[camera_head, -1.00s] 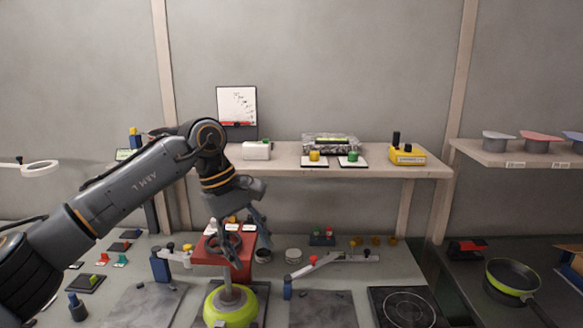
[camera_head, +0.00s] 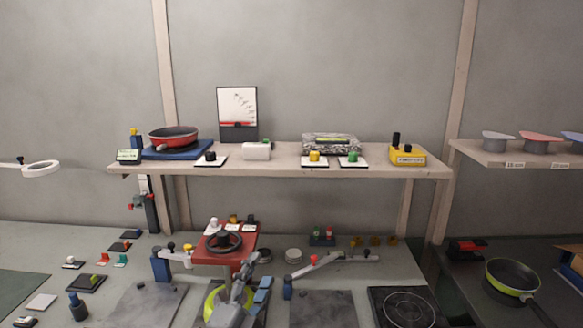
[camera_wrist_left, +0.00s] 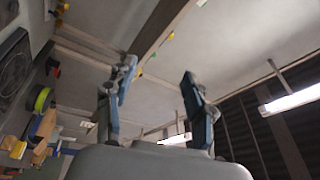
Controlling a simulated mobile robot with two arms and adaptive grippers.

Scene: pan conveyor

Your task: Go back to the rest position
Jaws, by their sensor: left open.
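My left gripper (camera_head: 256,272) shows at the bottom middle of the head view, in front of the red stand and the lime-green round object (camera_head: 213,300). It partly hides the lime-green object. In the left wrist view the two fingers of the left gripper (camera_wrist_left: 159,72) are spread apart with nothing between them. They point up toward the ceiling. My right gripper is in neither view.
A red pan (camera_head: 173,137) sits on a blue scale (camera_head: 176,152) on the shelf (camera_head: 280,168). A red stand (camera_head: 211,257) with a dark wheel is on the bench. A green-rimmed pan (camera_head: 512,277) is at right. Jointed arms and small knobs crowd the bench.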

